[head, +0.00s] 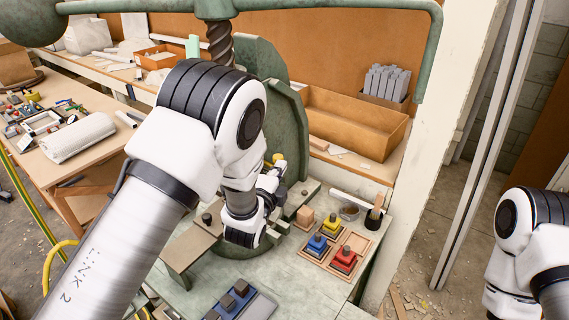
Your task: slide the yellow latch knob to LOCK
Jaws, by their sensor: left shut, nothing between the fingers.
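The yellow latch knob (277,157) shows as a small yellow patch at the front of the green fly press (285,115), partly hidden behind my left gripper. My left gripper (278,170) is shut and empty, with its tip right by the knob. I cannot tell whether the tip touches it. My left wrist and arm hide much of the press and the latch, and no LOCK mark can be read. Of my right arm, only links show at the right edge, and its gripper is out of the picture.
A blue-grey tray (240,304) lies at the front. A wooden box (355,120) and an orange bin (160,58) stand behind. A post stands right of the bench.

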